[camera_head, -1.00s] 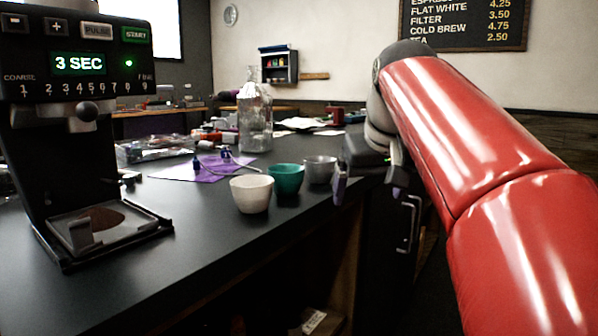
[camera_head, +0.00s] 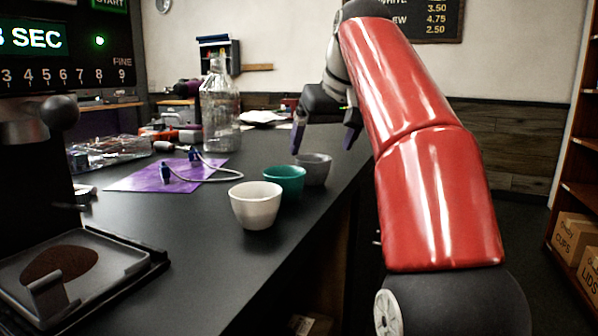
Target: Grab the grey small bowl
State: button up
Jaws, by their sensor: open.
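The small grey bowl (camera_head: 316,172) stands upright on the black counter (camera_head: 205,262), last in a row of bowls and near the counter's right edge. My gripper (camera_head: 325,148) is open, its two dark purple-tipped fingers apart, just above and around the grey bowl in the picture. One fingertip shows at the bowl's left rim and the other to its upper right. I cannot tell whether the fingers touch the bowl. The teal bowl (camera_head: 284,184) partly hides the grey bowl's left side.
A white bowl (camera_head: 256,206) stands in front of the teal one. A purple sheet (camera_head: 170,176) with a cable lies left of them. A clear bottle (camera_head: 220,115) stands behind. A grinder (camera_head: 60,270) fills the left side. Shelves with boxes (camera_head: 574,235) stand at the right.

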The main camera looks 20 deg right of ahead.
aim_at(311, 165)
jog(key=shift+b+x, duration=0.3)
jog(key=shift+x, duration=0.75)
jog(key=x, duration=0.1)
jog(key=b+x, duration=0.1)
jog(key=x, duration=0.3)
jog(key=shift+w+a, duration=0.1)
jog(key=shift+a, duration=0.2)
jog(key=c, duration=1.1)
jog(key=shift+r, duration=0.1)
